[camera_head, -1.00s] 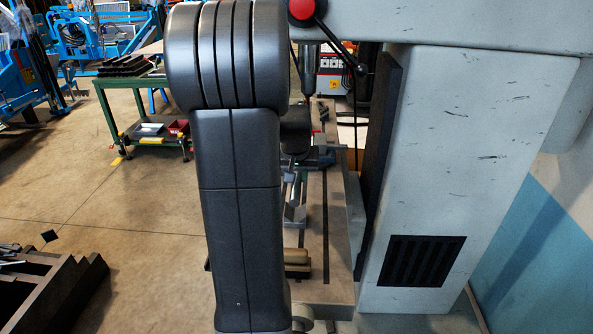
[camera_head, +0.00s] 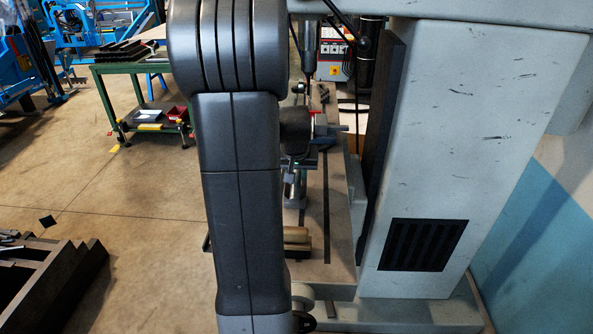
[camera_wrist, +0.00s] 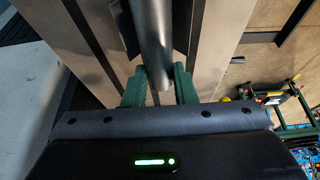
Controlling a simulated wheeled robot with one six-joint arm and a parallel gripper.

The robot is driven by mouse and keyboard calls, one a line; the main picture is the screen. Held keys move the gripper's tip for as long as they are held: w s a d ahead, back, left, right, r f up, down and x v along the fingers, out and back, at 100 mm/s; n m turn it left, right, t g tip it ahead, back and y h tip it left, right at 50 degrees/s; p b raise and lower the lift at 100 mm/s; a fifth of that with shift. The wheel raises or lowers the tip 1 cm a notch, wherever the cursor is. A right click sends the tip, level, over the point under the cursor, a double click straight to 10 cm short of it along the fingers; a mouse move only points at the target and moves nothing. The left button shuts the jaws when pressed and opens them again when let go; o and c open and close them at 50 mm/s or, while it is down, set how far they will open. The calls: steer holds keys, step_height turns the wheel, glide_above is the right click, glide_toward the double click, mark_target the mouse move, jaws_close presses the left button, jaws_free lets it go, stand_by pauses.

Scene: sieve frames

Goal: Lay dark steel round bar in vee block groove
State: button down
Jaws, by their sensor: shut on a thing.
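My gripper (camera_wrist: 160,88) has green fingers and is shut on the dark steel round bar (camera_wrist: 152,38) near its near end. The bar runs away from me past the top edge of the wrist view. A dark block with faces on both sides of the bar, seemingly the vee block (camera_wrist: 124,30), lies behind it. I cannot tell whether the bar touches the groove. In the head view my arm hides most of the work area, and a small grey metal block (camera_head: 294,190) shows beside it on the machine table.
The slotted machine table (camera_head: 341,220) runs along the grey machine column (camera_head: 450,150) at right. A vise-like fixture (camera_head: 328,137) sits farther along it, below the spindle (camera_head: 308,50). A green bench (camera_head: 130,70) stands at back left.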

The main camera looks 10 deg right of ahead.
mark_target(295, 187)
steer(key=shift+f, duration=0.55)
steer(key=c, duration=1.1)
jaws_free()
steer(key=v, duration=1.4)
steer(key=shift+b, duration=0.45)
steer(key=shift+f, duration=0.15)
